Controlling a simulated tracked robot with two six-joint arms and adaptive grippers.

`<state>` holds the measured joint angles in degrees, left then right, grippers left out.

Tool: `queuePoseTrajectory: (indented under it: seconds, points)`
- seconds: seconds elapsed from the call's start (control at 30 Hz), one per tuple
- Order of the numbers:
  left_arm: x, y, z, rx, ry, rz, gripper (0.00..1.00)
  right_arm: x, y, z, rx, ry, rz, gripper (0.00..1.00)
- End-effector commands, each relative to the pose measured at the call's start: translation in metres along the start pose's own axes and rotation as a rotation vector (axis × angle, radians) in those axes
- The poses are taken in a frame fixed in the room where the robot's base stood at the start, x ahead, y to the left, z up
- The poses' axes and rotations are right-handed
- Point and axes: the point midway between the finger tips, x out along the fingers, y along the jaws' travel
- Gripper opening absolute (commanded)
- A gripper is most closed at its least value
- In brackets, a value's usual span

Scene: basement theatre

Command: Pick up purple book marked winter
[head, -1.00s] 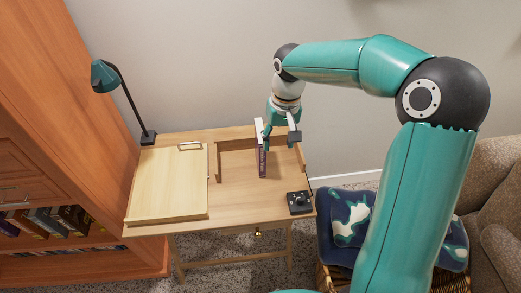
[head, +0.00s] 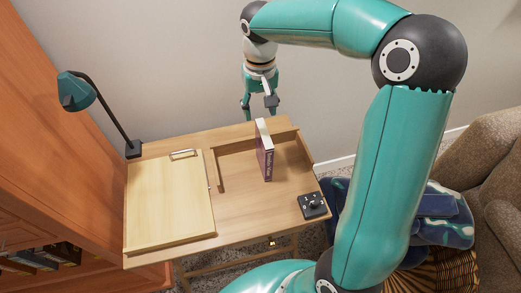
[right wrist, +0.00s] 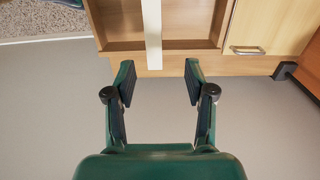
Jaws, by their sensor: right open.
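A purple book (head: 266,164) stands upright on the desk in the head view, its spine facing me; the light lettering is too small to read surely. In the right wrist view its pale edge (right wrist: 153,35) is a narrow strip beyond the fingers. My right gripper (head: 260,110) is open and empty behind the book, apart from it, near the wall. In the right wrist view the gap between its fingertips (right wrist: 159,72) roughly lines up with the book. My left gripper is not in view.
The wooden desk (head: 235,205) has a raised slanted board (head: 165,205) on the left and a low ledge behind the book. A black joystick-like device (head: 313,204) sits at the right. A teal lamp (head: 77,90) stands at the back left. A basket (head: 445,270) is at the right.

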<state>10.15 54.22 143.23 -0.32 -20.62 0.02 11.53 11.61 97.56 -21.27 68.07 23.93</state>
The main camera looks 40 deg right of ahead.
Motion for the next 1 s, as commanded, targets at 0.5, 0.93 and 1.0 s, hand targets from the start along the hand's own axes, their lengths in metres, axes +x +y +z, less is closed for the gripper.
queuePoseTrajectory:
  seconds: [0.5, 0.93, 1.0]
  points:
    - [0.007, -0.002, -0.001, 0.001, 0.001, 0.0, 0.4, 0.081, 0.009, 0.003, 0.017, -0.001, 0.0, 0.54]
    - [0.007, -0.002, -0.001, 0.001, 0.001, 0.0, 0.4, 0.129, 0.01, 0.01, 0.017, -0.003, 0.0, 0.54]
    - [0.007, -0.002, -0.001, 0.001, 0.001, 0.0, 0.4, 0.132, 0.01, 0.01, 0.017, -0.001, 0.0, 0.54]
